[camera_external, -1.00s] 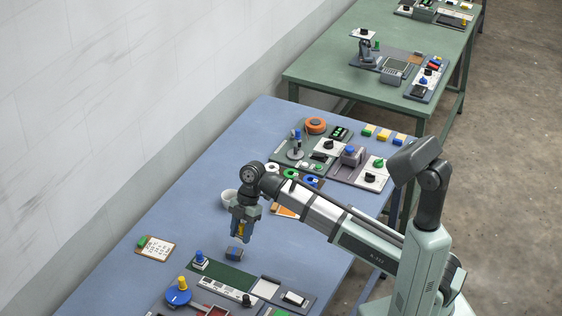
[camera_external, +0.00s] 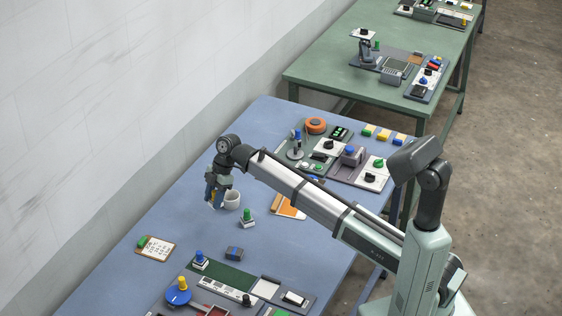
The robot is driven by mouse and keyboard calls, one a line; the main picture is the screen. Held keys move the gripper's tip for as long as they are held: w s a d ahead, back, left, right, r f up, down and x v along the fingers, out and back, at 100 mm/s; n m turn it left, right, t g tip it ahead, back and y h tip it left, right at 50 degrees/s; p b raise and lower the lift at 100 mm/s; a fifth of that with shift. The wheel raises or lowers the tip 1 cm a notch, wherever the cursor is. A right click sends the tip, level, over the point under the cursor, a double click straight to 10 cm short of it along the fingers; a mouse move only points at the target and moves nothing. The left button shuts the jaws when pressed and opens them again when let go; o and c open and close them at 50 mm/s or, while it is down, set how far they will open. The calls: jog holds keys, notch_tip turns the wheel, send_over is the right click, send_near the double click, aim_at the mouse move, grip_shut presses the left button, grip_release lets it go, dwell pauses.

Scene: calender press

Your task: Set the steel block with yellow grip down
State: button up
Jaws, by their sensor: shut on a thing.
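My gripper (camera_external: 215,197) is at the left end of my arm, above the blue table, pointing down. It is shut on the steel block with yellow grip (camera_external: 213,195). Only a small yellow patch shows between the blue-grey fingers; the steel part is mostly hidden or too small to make out. The gripper is just left of a light grey cup (camera_external: 233,200) in the picture. I cannot tell whether the block touches the table.
The blue table (camera_external: 185,215) is bare left of the gripper. A small green-topped piece (camera_external: 247,217) and a dark blue block (camera_external: 235,253) stand to the right and front. A clipboard (camera_external: 155,248) lies at left. Panels with knobs (camera_external: 215,280) fill the front.

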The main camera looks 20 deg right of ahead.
jog(key=shift+f, duration=3.6)
jog(key=shift+f, duration=0.1)
jog(key=o, duration=1.1)
jog(key=v, duration=1.2)
